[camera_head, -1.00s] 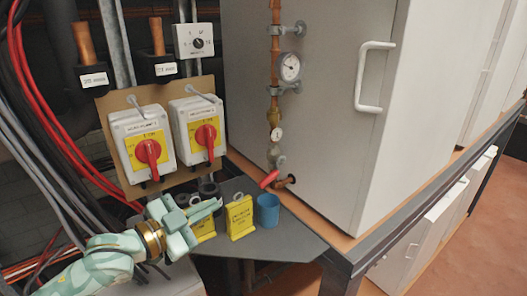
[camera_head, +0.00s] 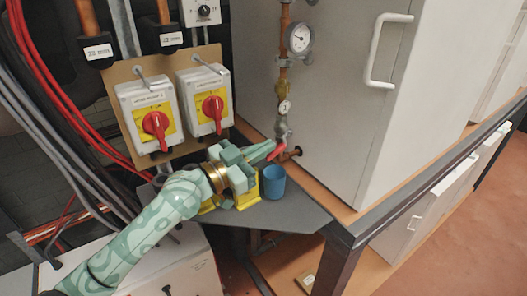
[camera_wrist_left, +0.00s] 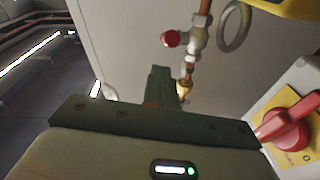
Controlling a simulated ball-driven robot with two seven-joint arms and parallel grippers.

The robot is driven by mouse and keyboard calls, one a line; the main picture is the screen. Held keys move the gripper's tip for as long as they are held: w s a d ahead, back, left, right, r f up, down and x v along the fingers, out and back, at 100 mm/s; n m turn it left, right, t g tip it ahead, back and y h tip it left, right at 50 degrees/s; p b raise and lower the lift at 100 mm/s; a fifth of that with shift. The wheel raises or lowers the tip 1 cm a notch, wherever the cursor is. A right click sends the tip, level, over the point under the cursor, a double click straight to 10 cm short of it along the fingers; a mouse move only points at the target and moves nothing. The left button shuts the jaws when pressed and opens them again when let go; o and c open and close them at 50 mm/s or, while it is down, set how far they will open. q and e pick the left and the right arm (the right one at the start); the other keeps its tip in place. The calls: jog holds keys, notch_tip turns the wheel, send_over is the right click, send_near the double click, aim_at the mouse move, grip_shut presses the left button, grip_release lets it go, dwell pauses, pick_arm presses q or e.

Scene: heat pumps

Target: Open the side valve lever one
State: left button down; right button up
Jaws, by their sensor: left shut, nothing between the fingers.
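The side valve lever (camera_head: 278,151) is a small red handle low on the copper pipe (camera_head: 284,70) at the left side of the white cabinet. In the left wrist view, the lever (camera_wrist_left: 171,39) shows as a red end beside the silver valve body (camera_wrist_left: 198,38). My left gripper (camera_head: 272,148) is shut and empty, with its fingertips close to the lever in the head view. In the wrist view, the gripper (camera_wrist_left: 161,72) shows below the lever, with a visible gap in the picture. I cannot tell whether they touch. My right gripper is out of view.
Two switch boxes with red knobs (camera_head: 155,123) (camera_head: 212,107) stand left of the pipe. A blue cup (camera_head: 273,182) sits on the grey shelf (camera_head: 290,214) below my gripper. A yellow block beside it is partly hidden. A gauge (camera_head: 300,38) sits higher on the pipe.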

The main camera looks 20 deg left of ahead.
aim_at(267, 160)
pick_arm(q)
jog(key=shift+w+f, duration=0.4)
jog(key=shift+f, duration=0.45)
notch_tip(267, 160, down, 3)
jog(key=shift+w+d+r+b, duration=0.1)
jog(key=shift+r+b, duration=0.05)
jog(key=shift+b, duration=1.1)
jog(key=shift+r, duration=0.1)
